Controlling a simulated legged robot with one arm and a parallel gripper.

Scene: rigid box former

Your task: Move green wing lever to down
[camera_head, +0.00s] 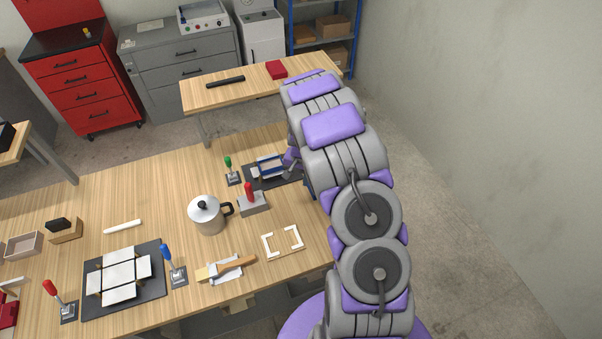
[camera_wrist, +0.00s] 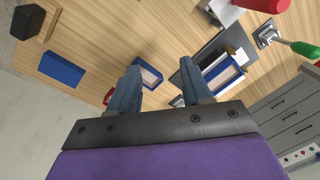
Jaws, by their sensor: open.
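The green wing lever (camera_head: 228,162) stands nearly upright on a small metal base, left of the dark plate (camera_head: 257,182) with a blue-and-white former piece (camera_head: 268,165). In the wrist view its green handle (camera_wrist: 300,47) lies at the right edge, beside its metal base (camera_wrist: 266,36). My gripper (camera_wrist: 160,65) is open and empty, its two fingers apart over the table. The lever is clear of the fingers, to their right. In the head view my gripper (camera_head: 291,160) is at the right of the plate, mostly hidden by my arm.
A white frame (camera_head: 283,242) lies nearer. A blue lever (camera_head: 167,254) is at front left. Table left of the green lever is clear.

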